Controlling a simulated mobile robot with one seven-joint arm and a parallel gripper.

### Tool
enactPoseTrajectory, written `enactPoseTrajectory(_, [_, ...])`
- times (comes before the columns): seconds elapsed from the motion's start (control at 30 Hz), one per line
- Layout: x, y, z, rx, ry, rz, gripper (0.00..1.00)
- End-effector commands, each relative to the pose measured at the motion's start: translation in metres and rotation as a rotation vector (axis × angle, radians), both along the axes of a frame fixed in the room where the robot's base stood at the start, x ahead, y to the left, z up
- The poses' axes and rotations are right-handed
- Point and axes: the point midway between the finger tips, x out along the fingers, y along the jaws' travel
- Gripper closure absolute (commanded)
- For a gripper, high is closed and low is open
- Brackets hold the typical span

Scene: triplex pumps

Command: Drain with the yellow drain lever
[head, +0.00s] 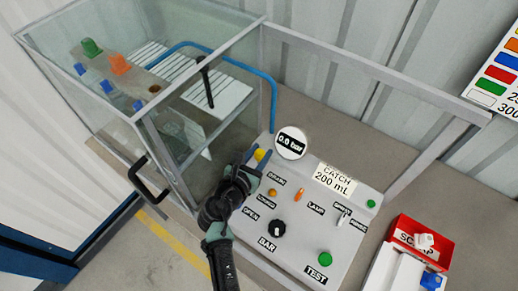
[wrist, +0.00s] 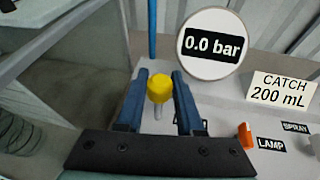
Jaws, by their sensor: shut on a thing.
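The yellow drain lever (head: 260,155) stands at the back left of the grey control panel, by the DRAIN label (head: 276,178). Its round yellow knob (wrist: 160,88) and pale stem show in the wrist view. My gripper (head: 258,157) is at the lever, its blue fingers on either side of the knob, shut on it; the fingertips (wrist: 159,76) also show in the wrist view. The round gauge (head: 290,143) reads 0.0 bar, also in the wrist view (wrist: 213,44). The catch sign (head: 335,179) reads 200 mL.
An orange LAMP lever (head: 299,195), a black BAR knob (head: 278,228) and a green TEST button (head: 325,258) sit on the panel. A glass cabinet (head: 150,100) stands at left, and a red SCRAP bin (head: 421,238) at right.

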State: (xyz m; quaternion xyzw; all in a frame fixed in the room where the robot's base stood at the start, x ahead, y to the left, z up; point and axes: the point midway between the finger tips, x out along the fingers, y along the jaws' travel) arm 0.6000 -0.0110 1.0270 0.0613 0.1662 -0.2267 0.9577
Motion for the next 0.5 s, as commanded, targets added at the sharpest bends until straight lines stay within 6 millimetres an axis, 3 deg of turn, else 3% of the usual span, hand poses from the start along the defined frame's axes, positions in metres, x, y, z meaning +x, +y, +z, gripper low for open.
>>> enactPoseTrajectory(0.2, [-0.0003,0.0006,-0.0012,0.002,0.0,0.0,1.0])
enactPoseTrajectory(0.23, [-0.0003,0.0006,-0.0012,0.002,0.0,0.0,0.59])
enactPoseTrajectory(0.37, [-0.0003,0.0004,-0.0009,0.002,-0.001,0.0,0.35])
enactPoseTrajectory(0.5, [-0.0002,0.0002,-0.0005,0.001,0.0,0.0,0.34])
